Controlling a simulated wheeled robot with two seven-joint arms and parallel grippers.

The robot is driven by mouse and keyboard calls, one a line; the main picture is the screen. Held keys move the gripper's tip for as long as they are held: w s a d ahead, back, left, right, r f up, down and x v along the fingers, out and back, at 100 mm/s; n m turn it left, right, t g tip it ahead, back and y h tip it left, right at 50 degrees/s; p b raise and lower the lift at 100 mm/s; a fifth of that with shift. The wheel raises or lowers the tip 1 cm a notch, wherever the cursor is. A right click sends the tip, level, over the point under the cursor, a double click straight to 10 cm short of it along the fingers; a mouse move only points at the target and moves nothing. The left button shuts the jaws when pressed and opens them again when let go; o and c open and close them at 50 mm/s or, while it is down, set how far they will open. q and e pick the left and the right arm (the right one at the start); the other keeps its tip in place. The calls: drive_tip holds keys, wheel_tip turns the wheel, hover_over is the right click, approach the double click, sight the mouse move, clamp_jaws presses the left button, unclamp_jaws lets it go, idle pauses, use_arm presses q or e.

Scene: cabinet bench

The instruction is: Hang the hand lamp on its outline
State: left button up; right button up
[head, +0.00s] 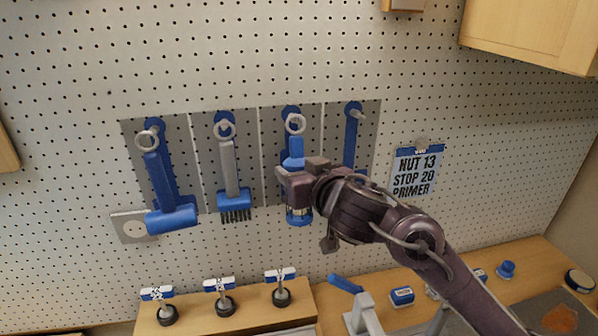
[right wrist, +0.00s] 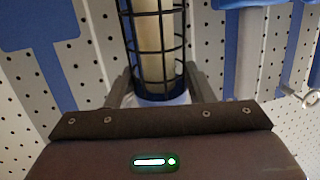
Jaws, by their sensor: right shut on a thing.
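The hand lamp (head: 296,147) has a grey ring at its top, a blue handle and a dark wire cage at its lower end. It hangs upright in front of the third blue outline (head: 290,111) on the grey panel. Its ring overlaps the round top of that outline; I cannot tell whether the ring is on the hook. My right gripper (head: 291,184) is shut on the lamp around its middle and hides part of it. In the right wrist view the cage (right wrist: 157,45) and blue collar stand between the fingers (right wrist: 160,90). My left gripper is not in view.
A blue mallet (head: 172,217) and a brush (head: 228,165) hang to the left. The fourth outline (head: 351,140) is bare, with a hook. A note (head: 415,172) hangs at right. Below are a wooden ledge with labelled knobs (head: 225,305) and a bench with small blue items (head: 402,296).

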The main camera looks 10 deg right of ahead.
drive_tip(key=shift+r, duration=0.1)
drive_tip(key=o, duration=1.3)
drive_tip(key=shift+c, duration=0.2)
drive_tip(key=shift+s, duration=0.15)
